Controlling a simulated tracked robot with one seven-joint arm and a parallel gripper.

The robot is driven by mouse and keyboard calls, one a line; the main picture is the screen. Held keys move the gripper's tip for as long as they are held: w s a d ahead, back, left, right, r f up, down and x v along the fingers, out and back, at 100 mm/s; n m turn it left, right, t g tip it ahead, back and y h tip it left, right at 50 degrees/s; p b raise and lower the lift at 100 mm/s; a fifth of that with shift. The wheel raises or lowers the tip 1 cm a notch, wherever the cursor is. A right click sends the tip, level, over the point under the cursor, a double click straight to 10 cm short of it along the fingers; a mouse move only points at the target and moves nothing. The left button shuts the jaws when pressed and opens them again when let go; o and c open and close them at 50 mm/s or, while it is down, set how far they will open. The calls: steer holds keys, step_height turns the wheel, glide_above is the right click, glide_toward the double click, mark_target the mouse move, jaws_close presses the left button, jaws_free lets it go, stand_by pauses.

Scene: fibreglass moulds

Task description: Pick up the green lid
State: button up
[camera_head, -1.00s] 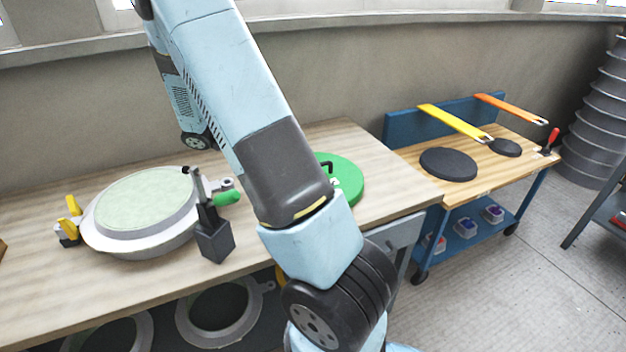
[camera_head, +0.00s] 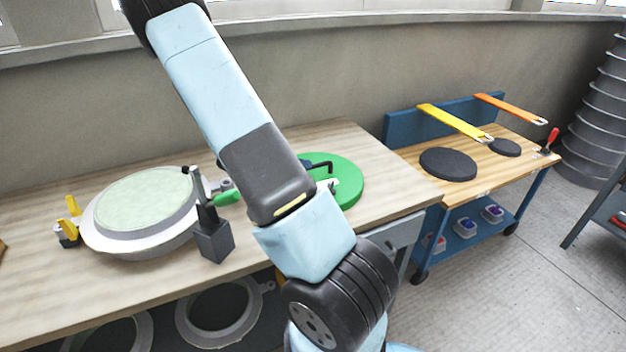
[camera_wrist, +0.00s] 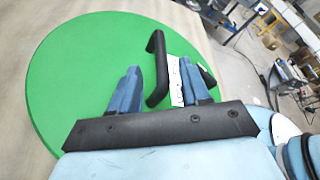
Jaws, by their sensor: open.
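The green lid (camera_head: 347,188) is a flat round disc lying on the wooden workbench, partly hidden behind my arm. Its black handle (camera_head: 318,165) stands up from it. In the wrist view the lid (camera_wrist: 75,75) fills the left and middle. The handle (camera_wrist: 157,55) shows as a bent black bar there. My gripper (camera_wrist: 158,66) is open over the lid, with its two blue fingers on either side of part of the handle. I cannot tell how far above the lid the fingertips are. A white label (camera_wrist: 176,88) shows between the fingers.
On the workbench (camera_head: 60,290), a round mould with a pale top (camera_head: 140,200) stands at left, beside a dark block (camera_head: 214,243) with a green-handled clamp (camera_head: 224,198). A blue trolley (camera_head: 440,225) with dark discs stands to the right. The bench's back right is clear.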

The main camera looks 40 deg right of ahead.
mark_target(315, 166)
steer(key=shift+x, duration=2.75)
steer(key=shift+w+d+r, duration=0.1)
steer(key=shift+w+d, duration=0.05)
jaws_close()
